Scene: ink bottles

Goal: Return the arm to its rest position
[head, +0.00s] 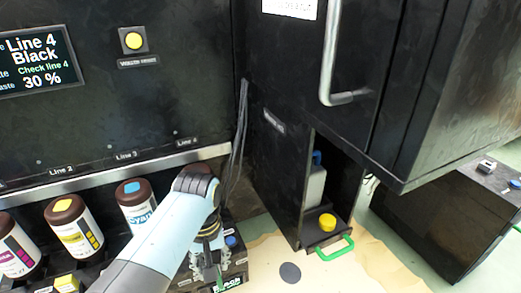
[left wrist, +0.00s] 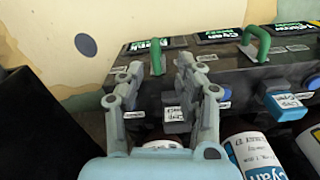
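My left arm (head: 165,235) reaches in from the bottom left in the head view, in front of the ink line. Its gripper (head: 205,268) points down at the black box labelled for black ink (head: 232,272). In the left wrist view the two fingers of the left gripper (left wrist: 160,66) stand apart with nothing between their tips. A green handle (left wrist: 157,57) on the box shows beyond the gap; the gripper seems clear of it, but contact is hard to tell. My right gripper is in neither view.
Cyan (head: 137,208), yellow (head: 75,230) and magenta (head: 15,250) bottles stand left of the arm. On the right, an open cabinet bay holds a pale bottle (head: 315,187) and a yellow cap (head: 327,222), with a green handle (head: 336,250) low in front. A large cabinet door (head: 345,60) overhangs it.

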